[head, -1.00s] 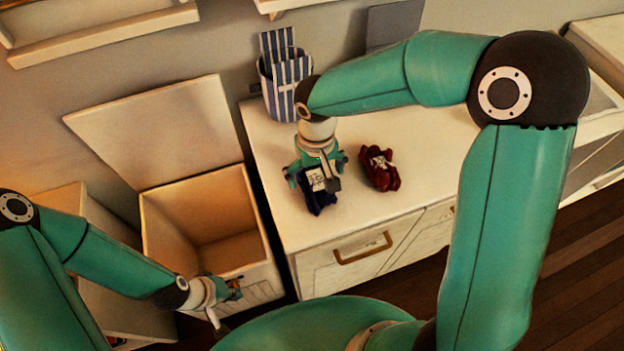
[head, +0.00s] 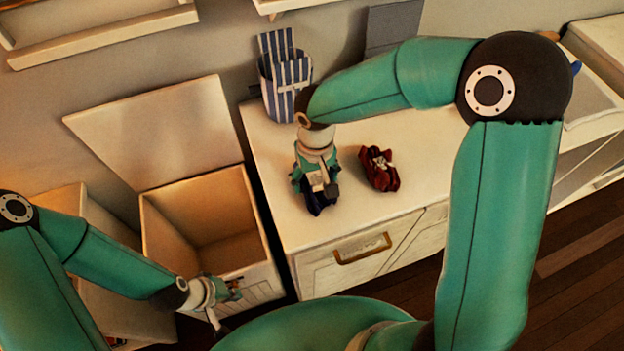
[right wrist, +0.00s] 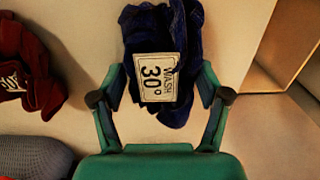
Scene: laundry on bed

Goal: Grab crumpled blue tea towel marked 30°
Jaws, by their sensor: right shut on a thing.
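The crumpled dark blue tea towel (head: 318,205) lies on the white cabinet top, mostly hidden under my right gripper in the head view. In the right wrist view the blue towel (right wrist: 188,45) shows a white tag (right wrist: 158,78) reading "WASH 30°". My right gripper (head: 318,192) points down over it, and its fingers are shut on the towel, one on each side, in the right wrist view (right wrist: 160,97). My left gripper (head: 232,290) is at the lower left, in front of the open box, away from the towel; its fingers are too small to judge.
A crumpled dark red cloth (head: 379,168) with a tag lies right of the blue towel. A blue-and-white striped container (head: 285,85) stands at the cabinet's back. An open, lidded box (head: 205,215) stands left of the cabinet (head: 415,150).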

